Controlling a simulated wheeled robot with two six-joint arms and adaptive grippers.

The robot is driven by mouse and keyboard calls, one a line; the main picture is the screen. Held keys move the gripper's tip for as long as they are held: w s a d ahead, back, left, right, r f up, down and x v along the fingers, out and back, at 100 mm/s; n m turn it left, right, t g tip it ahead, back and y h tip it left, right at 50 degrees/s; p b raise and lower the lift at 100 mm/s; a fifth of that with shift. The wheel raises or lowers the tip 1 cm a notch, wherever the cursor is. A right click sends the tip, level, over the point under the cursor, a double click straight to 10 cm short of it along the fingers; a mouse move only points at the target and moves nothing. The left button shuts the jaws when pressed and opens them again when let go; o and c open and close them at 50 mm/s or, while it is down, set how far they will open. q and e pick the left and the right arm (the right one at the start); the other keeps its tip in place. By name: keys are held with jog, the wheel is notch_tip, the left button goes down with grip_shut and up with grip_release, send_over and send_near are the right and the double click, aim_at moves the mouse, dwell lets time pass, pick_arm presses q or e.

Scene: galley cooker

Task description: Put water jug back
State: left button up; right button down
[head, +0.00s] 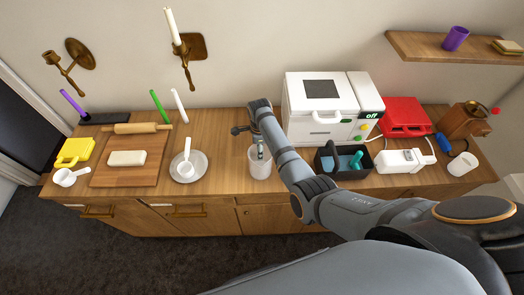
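A white, open-topped cylindrical vessel, probably the water jug (259,168), stands on the wooden counter (222,165) near its front edge, left of the white machine. My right arm comes in from the lower right and reaches over the counter, with its wrist above and behind the vessel. My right gripper (261,149) seems to point down at the vessel's rim. The forearm hides part of it, so I cannot tell whether its fingers are open or hold the vessel. My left gripper is not in view.
Right are a white machine (321,108), a dark bin (341,170), a red case (404,117) and a white cup (462,164). A wall shelf (440,48) hangs upper right. Bare counter lies between bowl and vessel.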

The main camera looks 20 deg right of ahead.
jog(key=shift+s+d, duration=0.15)
jog(key=shift+s, duration=0.05)
jog(key=shift+s+r, duration=0.15)
jog(key=c, duration=0.7)
grip_release()
jog(key=shift+a+f, duration=0.2)
jog(key=shift+a, duration=0.15)
jog(key=shift+o, duration=1.4)
jog(key=shift+d, duration=0.1)
jog(key=shift+r, duration=0.55)
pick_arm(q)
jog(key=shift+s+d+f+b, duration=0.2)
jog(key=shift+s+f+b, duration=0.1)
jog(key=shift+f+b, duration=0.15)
pick_arm(e)
notch_tip(320, 180, up, 11)
jog(key=shift+s+r, duration=0.15)
jog(key=shift+r, duration=0.05)
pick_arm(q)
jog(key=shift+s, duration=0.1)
